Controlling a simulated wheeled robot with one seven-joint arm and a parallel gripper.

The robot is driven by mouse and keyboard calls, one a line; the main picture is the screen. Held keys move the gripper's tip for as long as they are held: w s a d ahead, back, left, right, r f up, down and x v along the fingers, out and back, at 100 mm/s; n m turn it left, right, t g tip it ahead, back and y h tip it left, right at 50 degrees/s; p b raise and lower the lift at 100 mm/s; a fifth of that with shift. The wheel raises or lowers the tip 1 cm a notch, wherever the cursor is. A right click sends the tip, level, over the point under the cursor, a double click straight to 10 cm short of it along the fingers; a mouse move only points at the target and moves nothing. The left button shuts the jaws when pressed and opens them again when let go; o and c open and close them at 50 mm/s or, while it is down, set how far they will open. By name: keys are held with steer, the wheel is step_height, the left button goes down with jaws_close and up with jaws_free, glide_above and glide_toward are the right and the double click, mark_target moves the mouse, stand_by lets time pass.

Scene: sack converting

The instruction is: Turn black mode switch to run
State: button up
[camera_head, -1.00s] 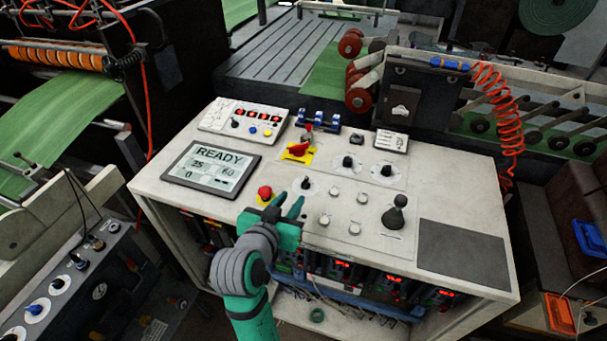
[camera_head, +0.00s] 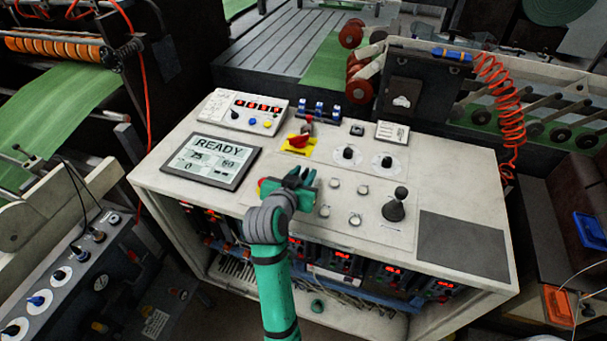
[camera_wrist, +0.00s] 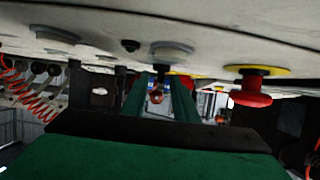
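My gripper (camera_head: 300,178) is low over the front left part of the white control panel (camera_head: 250,203), beside the red emergency stop. In the wrist view its two green fingers (camera_wrist: 160,85) stand apart with a gap between them. A small black switch knob (camera_wrist: 160,65) on a pale round plate (camera_wrist: 173,47) shows in line with that gap. I cannot tell whether the fingers touch it. In the head view my gripper hides this knob. The emergency stop (camera_wrist: 250,90) on its yellow ring is to the right in the wrist view and mostly hidden in the head view.
Two black knobs (camera_head: 347,153) (camera_head: 386,161) sit on white dials behind right. A red rotary switch (camera_head: 299,141) on a yellow plate is behind my gripper. White buttons (camera_head: 355,219) and a black joystick (camera_head: 395,207) stand to the right. The READY screen (camera_head: 211,161) is left.

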jaws_close()
steer(key=shift+m+h, duration=0.3)
steer(key=m+g+h, duration=0.2)
steer(key=m+h, duration=0.1)
steer(key=shift+w+a, duration=0.2)
steer(key=shift+a, duration=0.2)
steer(key=shift+w+a+m+g+h, duration=0.1)
steer(key=shift+w+m+g+h, duration=0.05)
steer(key=shift+m+g+h, duration=1.1)
steer(key=shift+w+m+g+h, duration=0.1)
steer(key=shift+m+g+h, duration=0.95)
steer(key=shift+m, duration=0.4)
steer(key=shift+g, duration=0.3)
jaws_free()
steer(key=shift+w, duration=0.1)
